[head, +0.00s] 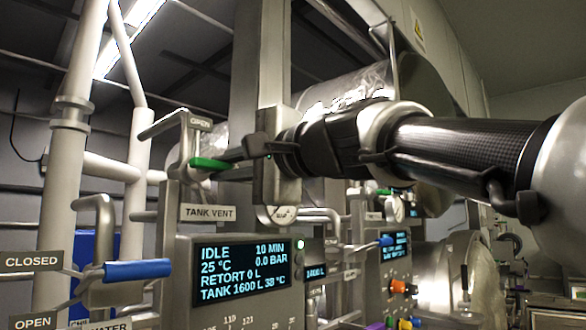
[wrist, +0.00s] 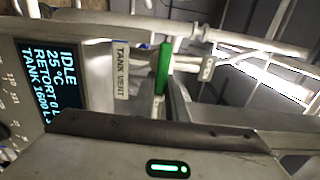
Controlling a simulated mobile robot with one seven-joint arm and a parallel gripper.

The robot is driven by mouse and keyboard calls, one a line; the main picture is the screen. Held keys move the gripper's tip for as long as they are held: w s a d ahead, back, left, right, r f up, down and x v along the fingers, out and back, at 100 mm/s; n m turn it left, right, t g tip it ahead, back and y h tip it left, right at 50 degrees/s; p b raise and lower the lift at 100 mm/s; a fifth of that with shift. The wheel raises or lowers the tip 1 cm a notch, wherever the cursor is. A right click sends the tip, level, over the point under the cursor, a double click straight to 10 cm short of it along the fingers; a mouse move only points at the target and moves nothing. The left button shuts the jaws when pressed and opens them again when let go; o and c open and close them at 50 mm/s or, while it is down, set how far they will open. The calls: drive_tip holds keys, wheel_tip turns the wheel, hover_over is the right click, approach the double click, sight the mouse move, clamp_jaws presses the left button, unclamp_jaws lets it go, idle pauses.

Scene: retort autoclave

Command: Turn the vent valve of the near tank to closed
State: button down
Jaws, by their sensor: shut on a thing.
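The vent valve has a green lever handle (head: 209,163), above the "TANK VENT" plate (head: 208,213) on the nearer panel. An "OPEN" plate (head: 200,124) sits above the handle. The lever lies about level in the head view. My gripper (head: 232,158) reaches in from the right and is shut on the green handle near its right end. In the wrist view, the handle (wrist: 163,68) stands out beyond my fingers (wrist: 172,105), beside the "TANK VENT" plate (wrist: 121,69). The fingers hide part of the lever, and no closed mark for this valve is readable.
The near display (head: 242,271) reads IDLE, 0.0 BAR. A blue valve handle (head: 137,270) with "CLOSED" and "OPEN" plates is at lower left. Grey pipes (head: 67,170) stand behind. A similar panel with its own display (head: 396,246) is farther right.

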drive_tip(key=c, duration=1.8)
unclamp_jaws()
drive_tip(key=shift+o, duration=0.2)
drive_tip(key=b+v, duration=0.2)
drive_tip(key=v, duration=1.5)
drive_tip(key=shift+s+b, duration=0.2)
drive_tip(key=shift+b, duration=0.15)
drive_tip(key=shift+d, duration=0.15)
drive_tip(key=w+d+f+n+g+h+p, duration=0.15)
drive_tip(key=f+h, duration=0.25)
drive_tip(key=f, duration=0.9)
drive_tip(key=d+f+n+g+h+p, duration=0.1)
drive_tip(key=d+f+n+h, duration=0.2)
drive_tip(key=f, duration=1)
drive_tip(key=s+d+f+n+g+h, duration=0.1)
drive_tip(key=s+d+f+h, duration=0.2)
drive_tip(key=f, duration=0.6)
drive_tip(key=s+d+f+n+g+h+p, duration=0.1)
drive_tip(key=s+d+f+n+g+h, duration=0.1)
drive_tip(key=f, duration=0.8)
drive_tip(key=s+d+h, duration=0.1)
drive_tip(key=s+d, duration=0.1)
drive_tip(key=d, duration=0.1)
